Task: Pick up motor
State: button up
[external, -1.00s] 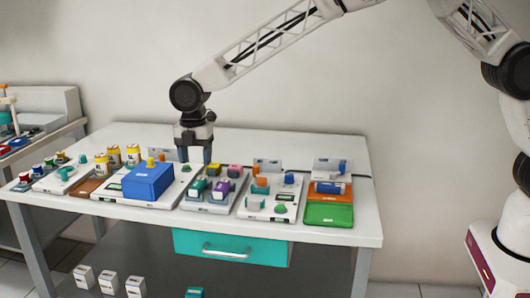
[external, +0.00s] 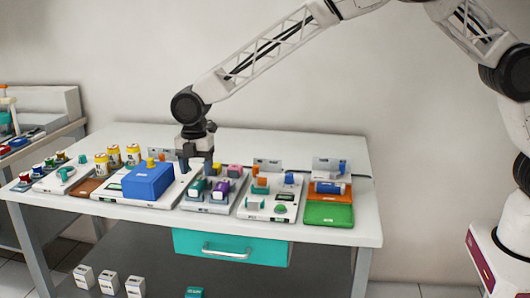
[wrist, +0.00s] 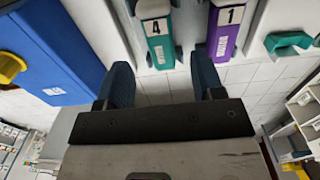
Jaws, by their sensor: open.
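No label I can read says motor, so I cannot tell for sure which object it is. My gripper (external: 197,168) is open and empty, pointing down over the left part of a white-grey module tray (external: 207,208). In the wrist view, its two dark fingers (wrist: 162,78) are apart. A teal block marked 4 (wrist: 159,40) has its near end in the gap between them, seemingly ahead of and below the tips. A purple block marked 1 (wrist: 224,32) lies to its right, near the right finger. In the external view, the teal block (external: 194,190) and purple block (external: 221,188) sit side by side.
A tall blue box (external: 148,182) with a yellow knob stands close left of my gripper. Yellow and pink blocks stand behind the teal and purple ones. More modules and a green tray (external: 329,215) are to the right. The table's back is clear.

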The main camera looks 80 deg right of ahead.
aim_at(198, 182)
jog(key=shift+d+f, duration=0.1)
jog(key=shift+f, duration=2.2)
jog(key=c, duration=1)
jog(key=shift+r, duration=0.15)
jog(key=shift+r, duration=1.45)
jog(key=shift+s+r, duration=0.25)
jog(key=s, duration=0.5)
jog(key=s+r, duration=0.1)
jog(key=s, duration=0.4)
jog(key=s+d, duration=0.1)
jog(key=s, duration=0.4)
jog(key=shift+s+r, duration=0.2)
jog(key=shift+s, duration=0.1)
